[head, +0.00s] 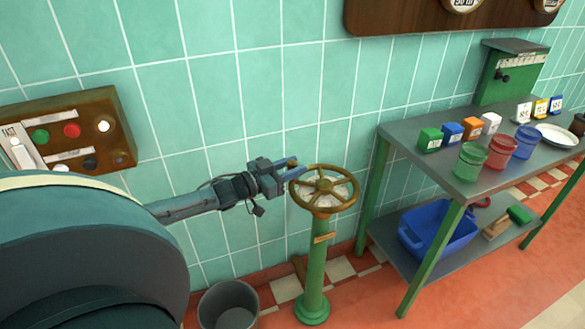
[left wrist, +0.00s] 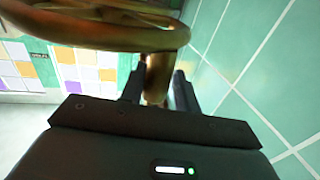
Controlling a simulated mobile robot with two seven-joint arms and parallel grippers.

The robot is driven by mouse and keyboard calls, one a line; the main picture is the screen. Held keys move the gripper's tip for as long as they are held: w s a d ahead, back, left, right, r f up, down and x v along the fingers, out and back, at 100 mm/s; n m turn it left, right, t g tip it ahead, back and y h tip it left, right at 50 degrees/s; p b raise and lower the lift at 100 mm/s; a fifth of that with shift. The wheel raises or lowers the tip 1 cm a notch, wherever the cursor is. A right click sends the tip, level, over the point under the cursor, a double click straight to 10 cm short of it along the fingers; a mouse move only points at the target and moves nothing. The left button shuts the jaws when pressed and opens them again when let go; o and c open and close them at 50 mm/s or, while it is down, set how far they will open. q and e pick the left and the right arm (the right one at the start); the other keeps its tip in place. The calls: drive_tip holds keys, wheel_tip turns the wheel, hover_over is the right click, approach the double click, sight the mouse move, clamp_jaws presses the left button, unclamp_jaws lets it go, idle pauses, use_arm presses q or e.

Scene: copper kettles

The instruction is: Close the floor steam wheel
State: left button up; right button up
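The floor steam wheel (head: 324,182) is a brass handwheel with spokes, on top of a green floor pedestal (head: 315,262). My left gripper (head: 292,168) is at the wheel's left rim in the head view. In the left wrist view, the wheel's brass rim (left wrist: 95,35) crosses the top. A brass part (left wrist: 157,78) of it stands between the two dark fingers of my left gripper (left wrist: 160,88). The fingers are apart, with narrow gaps beside the brass; contact is not clear. My right gripper is not in view.
A tiled wall stands close behind the wheel. A control box (head: 70,133) with buttons is on the wall at left. A grey bin (head: 228,303) stands on the floor. A metal table (head: 470,185) with cups and small boxes stands right of the wheel, a blue basket (head: 437,232) below.

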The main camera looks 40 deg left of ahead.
use_arm(q)
drive_tip(key=shift+o, duration=1.3)
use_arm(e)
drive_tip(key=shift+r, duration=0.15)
use_arm(q)
drive_tip(key=shift+s, duration=0.1)
drive_tip(key=shift+s+f, duration=0.1)
drive_tip(key=shift+s, duration=0.15)
drive_tip(key=p+v, duration=0.3)
drive_tip(key=v, duration=0.9)
drive_tip(key=shift+s, duration=0.2)
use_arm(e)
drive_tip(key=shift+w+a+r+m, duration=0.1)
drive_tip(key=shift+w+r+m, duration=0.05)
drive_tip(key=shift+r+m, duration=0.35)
use_arm(q)
drive_tip(key=shift+a, duration=0.15)
